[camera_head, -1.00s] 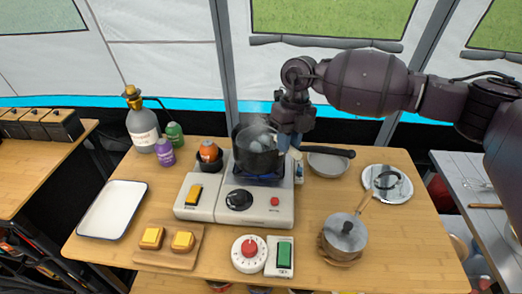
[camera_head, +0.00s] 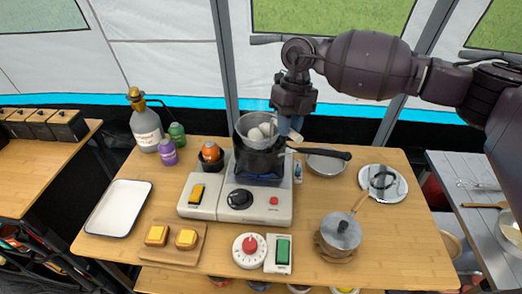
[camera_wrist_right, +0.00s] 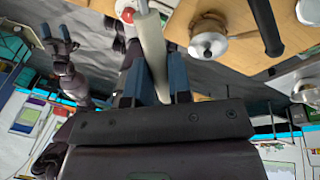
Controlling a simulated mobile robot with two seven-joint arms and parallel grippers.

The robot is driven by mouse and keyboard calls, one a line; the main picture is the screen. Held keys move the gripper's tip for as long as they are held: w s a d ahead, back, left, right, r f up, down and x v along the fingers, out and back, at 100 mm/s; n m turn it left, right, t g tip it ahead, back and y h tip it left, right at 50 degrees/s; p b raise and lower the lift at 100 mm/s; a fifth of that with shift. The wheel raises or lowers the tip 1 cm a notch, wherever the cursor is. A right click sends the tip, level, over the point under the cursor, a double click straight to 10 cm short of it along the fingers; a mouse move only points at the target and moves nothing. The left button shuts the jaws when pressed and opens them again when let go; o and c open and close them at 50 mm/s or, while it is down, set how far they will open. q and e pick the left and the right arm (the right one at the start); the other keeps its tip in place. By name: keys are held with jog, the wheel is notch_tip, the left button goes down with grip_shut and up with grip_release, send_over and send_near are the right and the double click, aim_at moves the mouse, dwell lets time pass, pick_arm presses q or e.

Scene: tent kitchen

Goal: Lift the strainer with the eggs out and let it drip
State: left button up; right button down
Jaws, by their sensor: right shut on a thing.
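The strainer (camera_head: 246,122) holds several white eggs (camera_head: 266,130) and is raised at the mouth of the dark pot (camera_head: 258,165), which stands on the stove (camera_head: 215,205). Its lower part is hidden by the pot's rim, so I cannot tell how far it clears the water. My right gripper (camera_head: 290,130) is above and behind the pot, shut on the strainer's handle. In the right wrist view the pale handle (camera_wrist_right: 152,50) runs between the fingers. My left gripper (camera_wrist_right: 55,32) shows small at the left of that view, its fingers apart and empty.
The timer (camera_head: 249,249) stands before the stove. A white tray (camera_head: 118,208) lies at left, with bare wood around it. The pot's long handle (camera_head: 325,153) points right.

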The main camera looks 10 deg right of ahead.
jog(key=shift+s+a+p+v, duration=0.15)
jog(key=shift+p+v, duration=0.3)
jog(key=shift+v, duration=0.45)
jog(key=shift+s+a+p+v, duration=0.15)
jog(key=shift+p+v, duration=0.3)
jog(key=shift+v, duration=0.45)
jog(key=shift+s+a+p+v, duration=0.15)
jog(key=shift+p+v, duration=0.3)
jog(key=shift+v, duration=0.45)
jog(key=shift+d+r, duration=0.1)
jog(key=shift+r, duration=0.1)
jog(key=shift+f, duration=0.2)
jog(key=shift+f+b, duration=0.35)
jog(key=shift+b, duration=0.15)
